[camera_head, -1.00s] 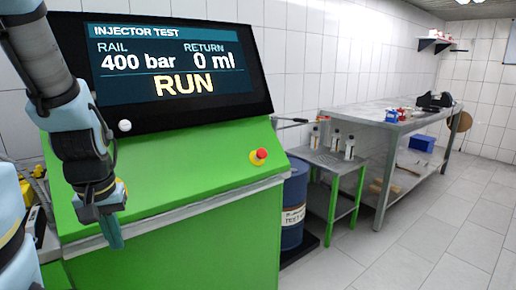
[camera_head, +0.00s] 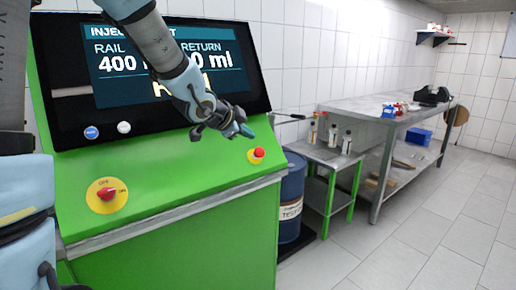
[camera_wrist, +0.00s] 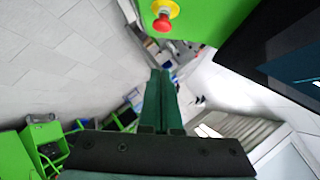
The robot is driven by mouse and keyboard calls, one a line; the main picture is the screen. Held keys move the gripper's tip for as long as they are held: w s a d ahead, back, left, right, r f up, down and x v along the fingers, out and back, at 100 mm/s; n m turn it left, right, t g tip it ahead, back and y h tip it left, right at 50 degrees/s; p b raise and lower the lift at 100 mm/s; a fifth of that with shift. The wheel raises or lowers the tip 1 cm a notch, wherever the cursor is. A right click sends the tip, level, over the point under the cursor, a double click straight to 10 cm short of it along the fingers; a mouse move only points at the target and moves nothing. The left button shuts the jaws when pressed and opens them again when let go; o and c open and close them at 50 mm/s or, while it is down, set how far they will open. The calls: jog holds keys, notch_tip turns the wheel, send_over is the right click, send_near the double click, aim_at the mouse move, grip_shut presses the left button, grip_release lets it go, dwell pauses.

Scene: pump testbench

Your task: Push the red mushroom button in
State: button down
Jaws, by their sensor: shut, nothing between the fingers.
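The red mushroom button (camera_head: 258,152) sits on a yellow round base at the right end of the green console's sloped panel. In the wrist view the red button (camera_wrist: 162,23) shows near the top edge, just above and apart from the fingertips. My gripper (camera_head: 246,131) is above and slightly left of the button in the head view, not seen touching it. In the wrist view the two green fingers (camera_wrist: 160,75) lie together, shut and empty.
The console screen (camera_head: 200,75) stands behind my arm, partly hidden. A red rotary switch (camera_head: 107,194) on a yellow plate, a blue button (camera_head: 91,132) and a white button (camera_head: 124,127) are on the left. A blue drum (camera_head: 291,200) and metal tables stand to the right.

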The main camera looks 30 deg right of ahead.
aim_at(259, 153)
jog(key=w+a+f+p+x, duration=0.1)
jog(key=a+p+x, duration=0.1)
jog(key=x, duration=1)
jog(key=shift+w+d+f, duration=0.2)
jog(key=shift+w+f, duration=0.25)
jog(key=shift+f, duration=0.05)
